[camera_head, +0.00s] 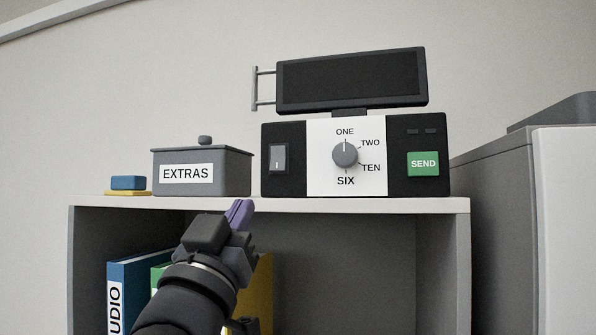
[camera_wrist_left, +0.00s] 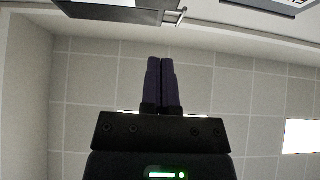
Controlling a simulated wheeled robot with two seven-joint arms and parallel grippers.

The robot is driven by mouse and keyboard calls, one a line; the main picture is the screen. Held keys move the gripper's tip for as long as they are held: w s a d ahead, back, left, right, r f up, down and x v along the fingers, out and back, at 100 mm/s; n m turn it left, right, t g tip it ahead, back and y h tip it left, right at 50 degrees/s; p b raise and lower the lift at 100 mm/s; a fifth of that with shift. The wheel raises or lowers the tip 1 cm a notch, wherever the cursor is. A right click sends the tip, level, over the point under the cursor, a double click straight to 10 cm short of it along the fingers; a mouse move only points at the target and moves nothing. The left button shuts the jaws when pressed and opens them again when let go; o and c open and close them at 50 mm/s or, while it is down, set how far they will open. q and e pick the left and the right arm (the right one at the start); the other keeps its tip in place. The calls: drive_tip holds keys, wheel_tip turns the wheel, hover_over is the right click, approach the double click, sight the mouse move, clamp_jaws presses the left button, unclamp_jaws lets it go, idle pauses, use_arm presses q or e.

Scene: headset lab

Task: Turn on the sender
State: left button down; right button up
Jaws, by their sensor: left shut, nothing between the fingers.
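The sender (camera_head: 382,185) stands on top of the shelf, a black box with a white middle panel. A dark screen (camera_head: 350,80) is mounted above it and looks blank. A rocker switch (camera_head: 278,158) marked with a short line is at its left. A grey dial (camera_head: 345,153) sits among the labels ONE, TWO, TEN and SIX. A green SEND button (camera_head: 423,164) is at the right. My left gripper (camera_head: 239,212) is shut and empty, below and left of the switch, apart from the sender. Its purple fingers are together in the left wrist view (camera_wrist_left: 161,82).
A grey lidded EXTRAS box (camera_head: 225,175) stands left of the sender. Blue and yellow blocks (camera_head: 128,183) lie further left. The shelf's front edge (camera_head: 350,205) runs near my gripper. Binders (camera_head: 125,268) stand below. A grey and white cabinet (camera_head: 495,220) is at the right.

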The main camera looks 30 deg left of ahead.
sight(277, 161)
use_arm(q)
drive_tip(key=p+x, duration=0.2)
drive_tip(key=x, duration=0.2)
drive_tip(key=f+p+x, duration=0.1)
drive_tip(key=p+x, duration=0.1)
drive_tip(key=x, duration=0.2)
drive_tip(key=w+p+x, duration=0.1)
drive_tip(key=p+x, duration=0.2)
drive_tip(key=x, duration=0.1)
drive_tip(key=shift+a+f, duration=0.2)
drive_tip(key=shift+a, duration=0.15)
drive_tip(key=shift+w+f, duration=0.2)
drive_tip(key=shift+w, duration=0.1)
use_arm(e)
wheel_tip(277, 161, up, 7)
drive_tip(key=shift+s+d, duration=0.3)
drive_tip(key=shift+s, duration=0.1)
